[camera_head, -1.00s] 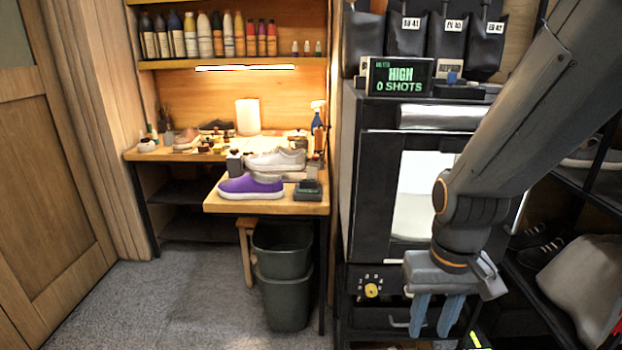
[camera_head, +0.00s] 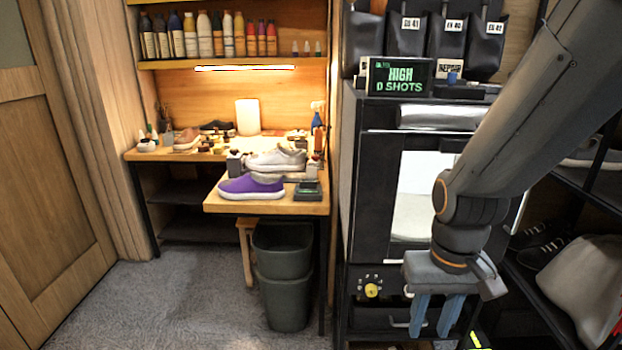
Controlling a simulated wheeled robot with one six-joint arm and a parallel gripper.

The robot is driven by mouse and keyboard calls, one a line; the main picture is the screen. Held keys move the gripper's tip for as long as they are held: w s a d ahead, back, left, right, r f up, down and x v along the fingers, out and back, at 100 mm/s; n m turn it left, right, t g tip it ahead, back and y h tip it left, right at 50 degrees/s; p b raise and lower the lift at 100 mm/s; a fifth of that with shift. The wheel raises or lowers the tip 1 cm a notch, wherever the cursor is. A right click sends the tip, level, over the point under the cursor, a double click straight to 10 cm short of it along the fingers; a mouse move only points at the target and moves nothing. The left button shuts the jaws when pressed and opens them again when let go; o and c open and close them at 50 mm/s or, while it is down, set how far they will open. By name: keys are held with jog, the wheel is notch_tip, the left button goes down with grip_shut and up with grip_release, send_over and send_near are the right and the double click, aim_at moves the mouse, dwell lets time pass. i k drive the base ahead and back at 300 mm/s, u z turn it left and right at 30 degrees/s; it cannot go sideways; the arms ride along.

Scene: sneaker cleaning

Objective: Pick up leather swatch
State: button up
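My gripper (camera_head: 434,332) hangs at the lower right in front of the black cabinet, pointing down. Its two blue fingers are spread apart with nothing between them. I cannot make out a leather swatch for certain. The workbench (camera_head: 222,207) at the centre left carries a purple sneaker (camera_head: 247,188), a white sneaker (camera_head: 275,161) and several small items too small to tell apart. My gripper is well to the right of the bench and apart from it.
A black cabinet (camera_head: 372,228) with a lit window stands right of the bench. Dark bins (camera_head: 284,282) stand under the bench. A shoe rack (camera_head: 548,305) is at the far right. The grey floor (camera_head: 175,300) at the left is clear.

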aim_at(311, 171)
jog(key=u, duration=1.65)
jog(key=i, duration=2.7)
jog(key=z, duration=2.45)
jog(key=i, duration=0.5)
jog(key=u, duration=0.05)
